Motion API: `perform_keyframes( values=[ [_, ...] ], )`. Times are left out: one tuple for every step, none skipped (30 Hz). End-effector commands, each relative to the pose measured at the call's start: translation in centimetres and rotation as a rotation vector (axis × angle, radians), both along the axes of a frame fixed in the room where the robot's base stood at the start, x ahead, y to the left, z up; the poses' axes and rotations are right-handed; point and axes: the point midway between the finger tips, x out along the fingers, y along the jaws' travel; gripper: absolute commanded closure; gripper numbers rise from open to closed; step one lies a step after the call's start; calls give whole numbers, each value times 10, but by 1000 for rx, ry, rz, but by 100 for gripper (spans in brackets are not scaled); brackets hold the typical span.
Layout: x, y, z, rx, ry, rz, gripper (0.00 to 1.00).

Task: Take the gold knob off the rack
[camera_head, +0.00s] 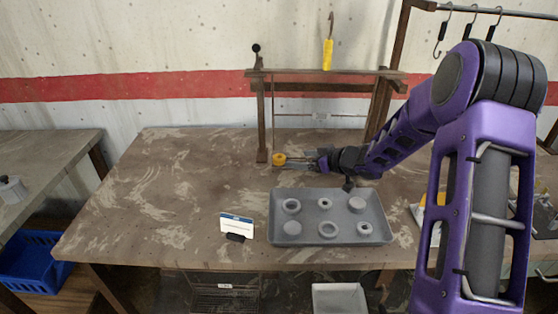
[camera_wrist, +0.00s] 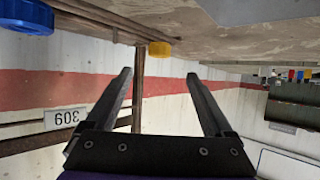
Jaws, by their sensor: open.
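The gold knob (camera_head: 279,158) is a small yellow-gold round piece by the foot of the left post of the wooden rack (camera_head: 261,125). In the wrist view the gold knob (camera_wrist: 160,48) shows beyond and between my fingertips, near the end of dark bars. My gripper (camera_head: 287,161) reaches in from the right, with its tips close to the knob. The wrist view shows my gripper (camera_wrist: 158,73) with two fingers wide apart and nothing between them. Whether the fingers touch the knob cannot be told.
A grey tray (camera_head: 274,226) with several round grey parts lies in front of my gripper. A small card on a stand (camera_head: 237,226) is left of it. A blue round object (camera_wrist: 26,14) shows in the wrist view's upper left corner. The table's left side is clear.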

Motion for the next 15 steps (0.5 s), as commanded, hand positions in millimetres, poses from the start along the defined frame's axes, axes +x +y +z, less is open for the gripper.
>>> perform_keyframes(
  values=[
    [6, 8, -6, 1, 1, 3, 13],
    [9, 11, -8, 1, 1, 3, 13],
    [13, 15, -10, 0, 0, 2, 13],
    [16, 17, -12, -1, -1, 3, 13],
    [18, 19, -13, 0, 0, 2, 13],
    [20, 21, -15, -1, 0, 1, 13],
    [21, 22, -15, 0, 0, 1, 13],
    [22, 23, -15, -1, -1, 0, 13],
    [23, 24, -16, -1, -1, 0, 13],
    [24, 25, -17, -1, -1, 0, 13],
    [26, 26, -19, -1, -1, 0, 13],
    [28, 29, -22, 0, 0, 1, 13],
    [31, 31, -25, -1, 1, 2, 13],
    [34, 34, -27, -1, -1, 3, 13],
    [37, 38, -32, -1, 1, 2, 13]
  ],
)
